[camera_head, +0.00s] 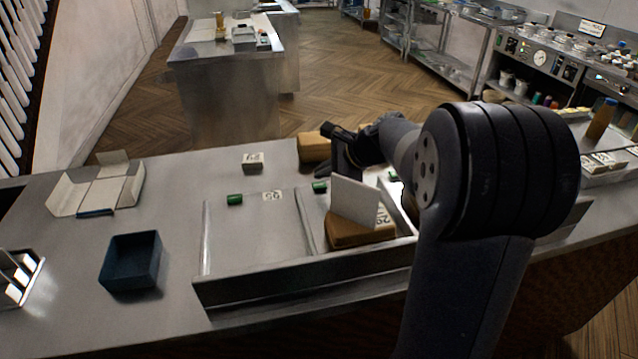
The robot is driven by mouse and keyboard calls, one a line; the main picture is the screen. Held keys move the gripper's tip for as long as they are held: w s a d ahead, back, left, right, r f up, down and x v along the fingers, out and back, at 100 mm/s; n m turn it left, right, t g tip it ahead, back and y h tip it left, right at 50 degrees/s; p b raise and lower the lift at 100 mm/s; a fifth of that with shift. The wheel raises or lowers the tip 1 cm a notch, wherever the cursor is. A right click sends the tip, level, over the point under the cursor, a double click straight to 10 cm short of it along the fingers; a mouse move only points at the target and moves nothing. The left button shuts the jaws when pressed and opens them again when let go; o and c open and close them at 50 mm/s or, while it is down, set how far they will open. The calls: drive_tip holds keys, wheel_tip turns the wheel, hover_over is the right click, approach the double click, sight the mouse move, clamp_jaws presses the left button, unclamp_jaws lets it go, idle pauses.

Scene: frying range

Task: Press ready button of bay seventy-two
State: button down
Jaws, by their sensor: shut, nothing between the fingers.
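A metal tray-like unit (290,284) on the counter is split into bays, with small green buttons at its back edge. One green button (235,200) is by the left bay, beside a number label (272,196) whose digits I cannot read surely. A second green button (320,187) is at the middle bay. A bit of green (392,176) shows farther right, partly hidden by my arm. I cannot make out which bay is seventy-two. My gripper (343,172) is shut and empty, just right of the second button; whether it touches anything is unclear.
A white card (354,201) stands on a brown block (350,236) in the middle bay, close to my gripper. Another brown block (314,147) sits behind. A dark blue bin (131,262), an open carton (97,190) and a small numbered block (253,163) are left. The left bay is empty.

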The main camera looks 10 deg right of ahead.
sight(324, 186)
idle(0.3)
drive_tip(key=shift+f, duration=0.5)
drive_tip(key=shift+f+b, duration=0.35)
drive_tip(key=shift+b, duration=0.15)
idle(0.5)
drive_tip(key=shift+r+p, duration=0.8)
drive_tip(key=shift+r, duration=0.05)
wheel_tip(324, 186, up, 6)
drive_tip(key=p, duration=0.5)
